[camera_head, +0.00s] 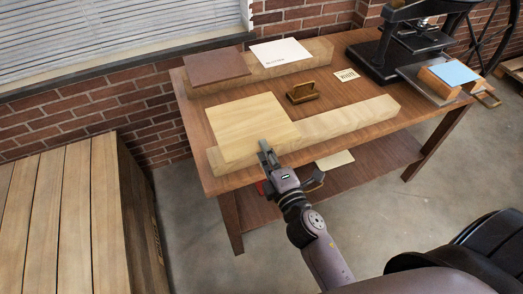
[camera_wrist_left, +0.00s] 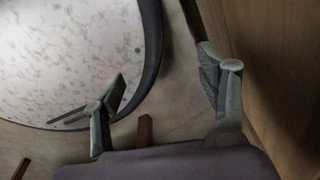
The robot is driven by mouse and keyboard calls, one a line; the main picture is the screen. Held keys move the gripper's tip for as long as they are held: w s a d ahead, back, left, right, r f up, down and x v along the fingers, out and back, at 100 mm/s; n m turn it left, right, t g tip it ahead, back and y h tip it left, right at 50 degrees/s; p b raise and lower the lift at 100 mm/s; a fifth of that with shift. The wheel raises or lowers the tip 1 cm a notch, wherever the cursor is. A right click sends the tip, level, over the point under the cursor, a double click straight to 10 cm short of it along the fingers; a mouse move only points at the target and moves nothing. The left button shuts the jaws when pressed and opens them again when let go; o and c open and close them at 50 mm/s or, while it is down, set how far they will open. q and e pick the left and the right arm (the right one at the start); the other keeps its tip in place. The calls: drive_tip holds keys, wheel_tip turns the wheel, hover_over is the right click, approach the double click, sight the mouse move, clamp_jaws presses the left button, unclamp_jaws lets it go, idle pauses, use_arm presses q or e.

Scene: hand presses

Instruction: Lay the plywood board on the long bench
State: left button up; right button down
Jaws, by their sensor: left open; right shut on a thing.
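The pale plywood board (camera_head: 243,128) is above the left part of the long bench (camera_head: 222,97). It overlaps the light wooden beam at the bench's front edge. My right gripper (camera_head: 267,152) is shut on the board's near right edge. The board looks roughly flat; whether it rests on the beam or is just above it, I cannot tell. My left gripper (camera_wrist_left: 163,100) shows only in the left wrist view, its two fingers wide apart and empty.
A front beam (camera_head: 345,121) and a back beam (camera_head: 262,71) lie along the bench. The back one carries a brown board (camera_head: 216,66) and a white sheet (camera_head: 281,52). A small wooden holder (camera_head: 302,93) and a black press (camera_head: 388,58) stand further right. A planked crate (camera_head: 62,215) is at left.

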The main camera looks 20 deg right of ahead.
use_arm(q)
wheel_tip(320, 180, down, 6)
drive_tip(key=s+a+b, duration=0.1)
drive_tip(key=b, duration=0.5)
drive_tip(key=shift+s+f, duration=0.15)
drive_tip(key=shift+s, duration=0.15)
use_arm(e)
wheel_tip(320, 180, down, 6)
drive_tip(key=shift+a+f, duration=0.15)
use_arm(q)
drive_tip(key=shift+s+d, duration=0.1)
drive_tip(key=shift+d, duration=0.05)
use_arm(e)
drive_tip(key=shift+s, duration=0.1)
use_arm(q)
drive_tip(key=shift+s+f, duration=0.15)
use_arm(e)
drive_tip(key=shift+f, duration=0.1)
drive_tip(key=c, duration=1.6)
unclamp_jaws()
drive_tip(key=shift+c, duration=0.2)
drive_tip(key=shift+o, duration=0.3)
drive_tip(key=shift+o, duration=0.7)
